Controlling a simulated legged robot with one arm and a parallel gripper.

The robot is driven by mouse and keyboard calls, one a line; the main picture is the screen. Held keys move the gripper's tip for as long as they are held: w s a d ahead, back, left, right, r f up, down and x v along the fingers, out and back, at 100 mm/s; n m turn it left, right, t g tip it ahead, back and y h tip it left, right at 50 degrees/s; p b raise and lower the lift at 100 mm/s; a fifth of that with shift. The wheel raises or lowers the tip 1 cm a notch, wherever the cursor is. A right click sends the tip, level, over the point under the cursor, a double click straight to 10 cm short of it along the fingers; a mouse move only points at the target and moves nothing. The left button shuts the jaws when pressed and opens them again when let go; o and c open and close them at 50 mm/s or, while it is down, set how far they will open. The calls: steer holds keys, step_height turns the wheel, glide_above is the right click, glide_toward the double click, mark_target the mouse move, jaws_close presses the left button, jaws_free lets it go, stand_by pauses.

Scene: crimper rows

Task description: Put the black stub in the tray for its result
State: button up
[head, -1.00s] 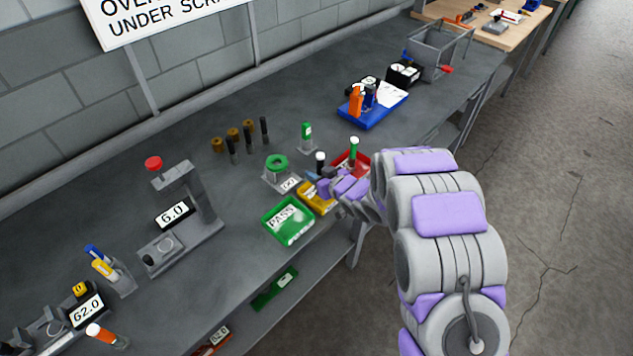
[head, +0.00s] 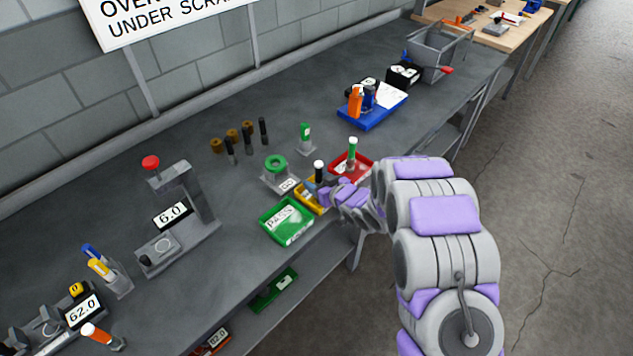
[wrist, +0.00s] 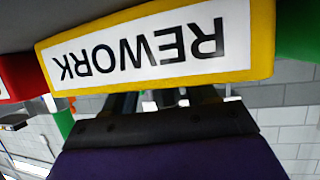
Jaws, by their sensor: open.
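A black stub with a white top (head: 319,172) stands roughly upright at the yellow tray (head: 305,201), and its foot is hidden. My gripper (head: 326,193) is open, low at the yellow tray's right side and close to the stub. I cannot tell whether the fingers still touch it. In the wrist view the yellow tray's label (wrist: 140,45) reads REWORK upside down, right in front of my dark fingers (wrist: 150,103). The stub cannot be made out there. The green tray (head: 287,222) reads PASS. The red tray (head: 337,172) is on the other side.
A green stub with a white top (head: 353,148) stands at the red tray. A grey stand with a green ring (head: 276,163) is behind the trays. Black pins and brass pieces stand further back. A press with a 6.0 display (head: 172,216) is left. Bench between is bare.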

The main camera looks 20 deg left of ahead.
steer(key=shift+d+r, duration=0.15)
steer(key=shift+d, duration=0.05)
steer(key=p+v, duration=0.1)
steer(key=v, duration=1)
steer(key=shift+a+p, duration=0.1)
steer(key=shift+p, duration=0.3)
steer(key=shift+s+d, duration=0.25)
steer(key=shift+s, duration=0.05)
